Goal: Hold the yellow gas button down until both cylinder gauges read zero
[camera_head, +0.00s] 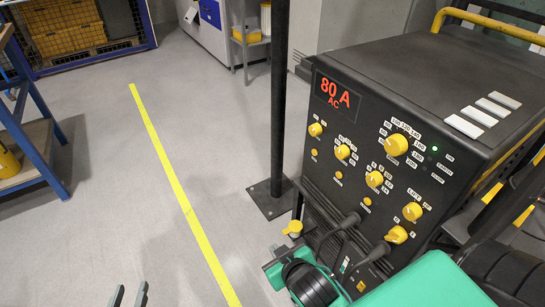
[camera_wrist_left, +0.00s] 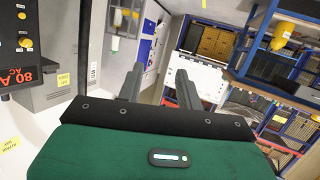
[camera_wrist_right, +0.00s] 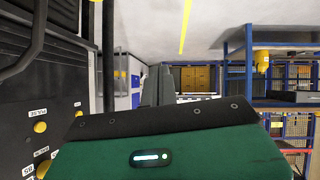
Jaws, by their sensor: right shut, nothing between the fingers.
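The black welding unit (camera_head: 385,140) stands at the right of the head view, its display reading 80 A AC. Its front panel carries several yellow knobs and small yellow buttons; which one is the gas button I cannot tell. In the right wrist view, yellow controls (camera_wrist_right: 40,127) show at the left edge. My left gripper (camera_head: 129,297) is at the bottom of the head view, away from the unit; the left wrist view shows its two fingers apart and empty. My right gripper (camera_wrist_right: 157,88) is shut and empty, beside the panel and not touching a button. No cylinder gauge is visible.
A dark post (camera_head: 279,100) on a floor plate stands left of the unit. Cables (camera_head: 345,235) plug in low on its front. A blue rack (camera_head: 35,150) is at the left. Open floor with a yellow line (camera_head: 178,185) lies between.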

